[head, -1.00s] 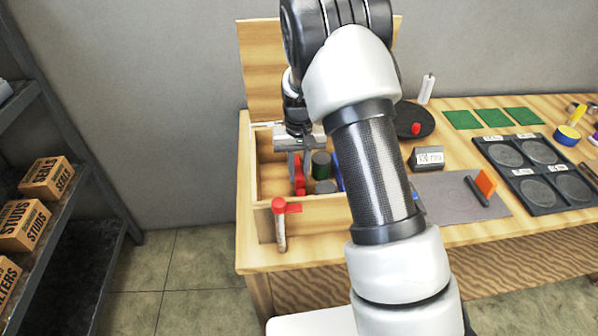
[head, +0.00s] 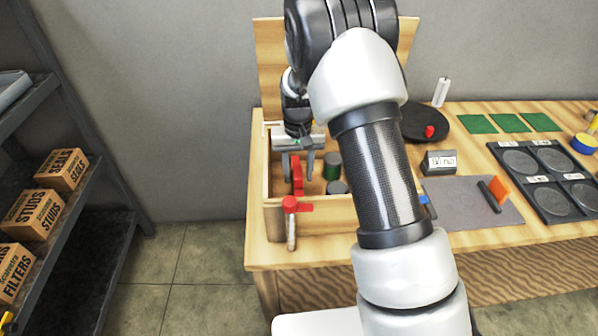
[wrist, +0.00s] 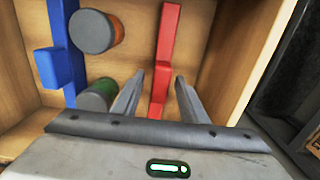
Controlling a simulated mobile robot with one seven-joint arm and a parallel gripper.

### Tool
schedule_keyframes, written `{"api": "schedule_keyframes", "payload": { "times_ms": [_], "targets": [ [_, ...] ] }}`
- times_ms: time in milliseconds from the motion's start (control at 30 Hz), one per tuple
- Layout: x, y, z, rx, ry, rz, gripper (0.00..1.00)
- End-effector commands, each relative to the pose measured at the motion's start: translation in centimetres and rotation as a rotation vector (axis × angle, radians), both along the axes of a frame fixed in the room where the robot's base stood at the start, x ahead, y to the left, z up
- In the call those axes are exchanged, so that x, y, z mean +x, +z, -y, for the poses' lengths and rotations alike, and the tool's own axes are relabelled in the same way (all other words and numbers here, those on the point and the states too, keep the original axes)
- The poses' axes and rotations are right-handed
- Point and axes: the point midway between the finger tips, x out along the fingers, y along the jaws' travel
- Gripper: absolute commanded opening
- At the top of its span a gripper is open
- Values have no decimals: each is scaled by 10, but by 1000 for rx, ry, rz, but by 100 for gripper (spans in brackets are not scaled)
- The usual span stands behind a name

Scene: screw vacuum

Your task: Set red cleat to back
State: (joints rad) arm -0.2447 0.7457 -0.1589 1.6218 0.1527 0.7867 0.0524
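The red cleat (head: 297,174) is a long red bar with a short side arm, inside the wooden box (head: 331,216). In the wrist view the red cleat (wrist: 165,58) lies between the two fingers. My gripper (head: 298,170) reaches down into the box from above.
A blue bar (wrist: 62,60), a grey-and-orange cylinder (wrist: 94,30) and a green cylinder (head: 333,165) share the box. A red-topped peg (head: 291,204) is at the front wall. A dark tray (head: 545,175) lies at right.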

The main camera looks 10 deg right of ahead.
Motion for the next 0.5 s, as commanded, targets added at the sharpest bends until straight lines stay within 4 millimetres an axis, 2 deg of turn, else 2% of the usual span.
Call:
{"api": "schedule_keyframes", "payload": {
  "times_ms": [267, 367, 500],
  "targets": [
    [0, 2, 0, 0, -1, 1, 39],
    [1, 12, 0, 1, -1, 3, 39],
    [2, 38, 0, 1, -2, 6, 39]
  ]
}}
